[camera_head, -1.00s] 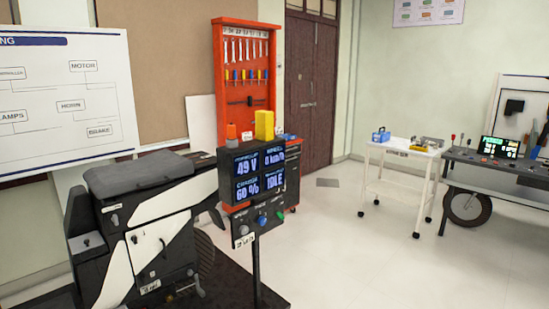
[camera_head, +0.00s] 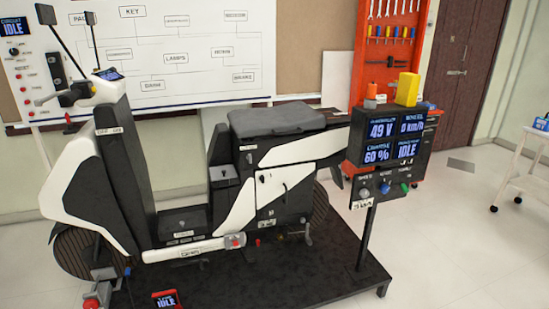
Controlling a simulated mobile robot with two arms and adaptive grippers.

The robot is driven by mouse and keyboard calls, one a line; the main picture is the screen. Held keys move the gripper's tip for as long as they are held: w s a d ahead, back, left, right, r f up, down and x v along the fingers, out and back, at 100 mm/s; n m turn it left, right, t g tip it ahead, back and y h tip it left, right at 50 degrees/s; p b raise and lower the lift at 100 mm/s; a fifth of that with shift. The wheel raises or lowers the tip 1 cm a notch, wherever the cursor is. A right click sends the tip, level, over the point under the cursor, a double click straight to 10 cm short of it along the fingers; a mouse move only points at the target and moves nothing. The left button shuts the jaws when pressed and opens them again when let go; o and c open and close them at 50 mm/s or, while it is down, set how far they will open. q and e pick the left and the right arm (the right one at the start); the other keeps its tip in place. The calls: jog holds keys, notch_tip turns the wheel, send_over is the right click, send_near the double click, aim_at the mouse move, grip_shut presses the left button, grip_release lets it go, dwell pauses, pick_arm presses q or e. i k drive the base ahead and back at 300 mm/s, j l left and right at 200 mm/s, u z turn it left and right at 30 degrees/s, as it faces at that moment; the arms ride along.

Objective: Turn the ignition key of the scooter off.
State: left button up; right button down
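The black and white scooter (camera_head: 225,190) stands on a dark platform (camera_head: 250,275), its front to the left and its seat to the right. Its handlebar and small display (camera_head: 110,74) are at the upper left, with two mirrors on stalks above. The ignition key cannot be made out at this size. Neither of my grippers shows in this view.
A post-mounted readout (camera_head: 390,140) showing 49 V, 60 % and IDLE stands at the platform's right end. A panel with knobs (camera_head: 30,65) is at the far left. A red tool rack (camera_head: 390,55) stands behind. Clear floor (camera_head: 450,220) lies to the right.

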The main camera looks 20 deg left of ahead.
aim_at(112, 142)
jog(key=u, duration=1.2)
